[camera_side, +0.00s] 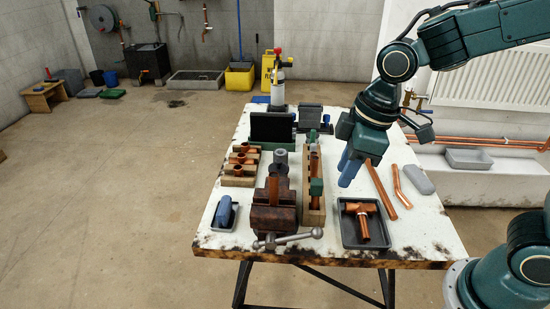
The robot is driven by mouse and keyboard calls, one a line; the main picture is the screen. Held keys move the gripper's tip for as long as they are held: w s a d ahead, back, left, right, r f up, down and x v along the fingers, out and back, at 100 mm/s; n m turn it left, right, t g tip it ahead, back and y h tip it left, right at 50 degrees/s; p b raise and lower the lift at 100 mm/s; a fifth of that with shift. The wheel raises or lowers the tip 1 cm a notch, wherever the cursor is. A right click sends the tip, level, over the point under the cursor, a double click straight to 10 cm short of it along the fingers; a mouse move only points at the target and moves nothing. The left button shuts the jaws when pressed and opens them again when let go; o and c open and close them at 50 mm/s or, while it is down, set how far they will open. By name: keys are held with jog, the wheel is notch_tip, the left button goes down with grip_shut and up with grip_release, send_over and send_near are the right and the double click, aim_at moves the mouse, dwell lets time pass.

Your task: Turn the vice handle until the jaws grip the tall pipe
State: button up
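A rust-brown vice (268,216) stands at the front of the white table. Its grey bar handle (290,239) with round knobs lies across the vice's front, near the table edge, tilted slightly up to the right. A copper pipe (273,188) stands upright at the vice jaws; I cannot tell whether the jaws touch it. My gripper (347,181) hangs above the table, to the right of and behind the vice, with its blue fingers pointing down. It is apart from the handle and I see nothing held. One finger overlaps the other, so its opening is hidden.
A wooden rack (314,217) with copper pipe stands just right of the vice. A dark tray (378,239) with copper fittings is farther right, near loose pipes (381,188). A small tray (234,216) with a blue item sits left. Wooden blocks (239,181) stand behind it.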

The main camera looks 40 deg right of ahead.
jog(key=w+a+f+n+g+h, duration=0.1)
jog(key=w+a+f+g+h, duration=0.1)
jog(key=w+a+h, duration=0.25)
jog(key=g+h, duration=0.2)
send_near(307, 234)
notch_tip(307, 234, up, 3)
jog(key=shift+w+a+y, duration=0.15)
jog(key=shift+a+y, duration=0.1)
jog(key=shift+a, duration=0.2)
jog(key=shift+d, duration=0.1)
jog(key=shift+x, duration=6.8)
jog(key=shift+c, duration=0.5)
grip_shut()
